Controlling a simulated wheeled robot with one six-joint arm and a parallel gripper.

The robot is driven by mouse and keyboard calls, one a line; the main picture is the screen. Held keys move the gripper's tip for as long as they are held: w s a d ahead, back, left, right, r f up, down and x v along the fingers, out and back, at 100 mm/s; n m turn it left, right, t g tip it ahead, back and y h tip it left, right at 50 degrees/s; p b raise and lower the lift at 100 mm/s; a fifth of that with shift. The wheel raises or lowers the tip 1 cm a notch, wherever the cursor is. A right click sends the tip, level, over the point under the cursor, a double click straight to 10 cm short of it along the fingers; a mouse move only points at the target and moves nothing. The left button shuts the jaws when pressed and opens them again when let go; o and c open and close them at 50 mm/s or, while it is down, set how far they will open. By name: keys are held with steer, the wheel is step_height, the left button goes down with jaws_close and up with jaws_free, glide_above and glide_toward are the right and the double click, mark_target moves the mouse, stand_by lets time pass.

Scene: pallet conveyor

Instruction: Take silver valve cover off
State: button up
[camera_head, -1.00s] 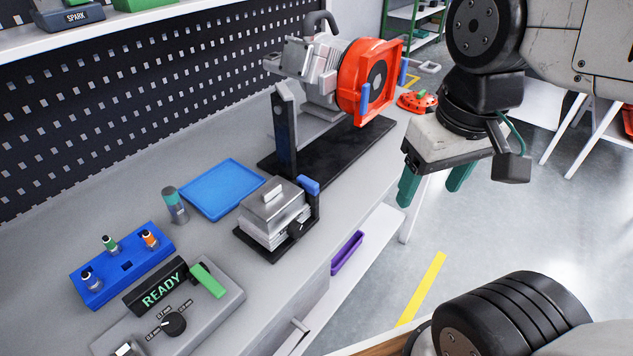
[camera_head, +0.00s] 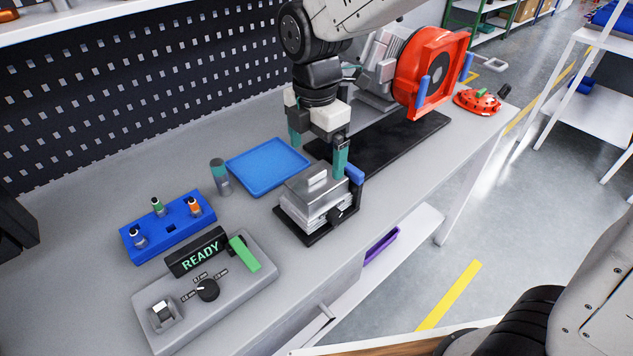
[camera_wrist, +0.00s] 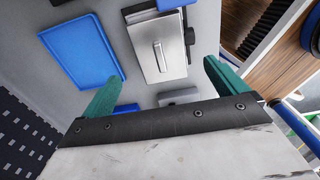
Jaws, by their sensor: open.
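The silver valve cover (camera_head: 306,191) is a boxy metal lid with a raised bar handle (camera_head: 317,178) on top. It sits on a finned block on a black base, with a blue-ended clamp (camera_head: 354,174) at its right side. My gripper (camera_head: 317,157) is open and empty, with green fingers, above and just behind the cover. In the wrist view the cover (camera_wrist: 172,57) lies ahead of the fingers, between and beyond them, and its handle (camera_wrist: 160,56) shows whole. I cannot tell that either finger touches it.
An empty blue tray (camera_head: 266,166) lies to the left of the cover. A grey cylinder (camera_head: 220,177), a blue socket block (camera_head: 168,228) and a READY control box (camera_head: 215,290) stand further left. A red-ringed machine (camera_head: 428,75) stands behind on a black plate.

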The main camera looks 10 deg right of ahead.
mark_target(317, 173)
step_height(317, 173, down, 7)
steer(key=shift+d+f, duration=0.1)
steer(key=shift+f, duration=0.05)
steer(key=c, duration=1.2)
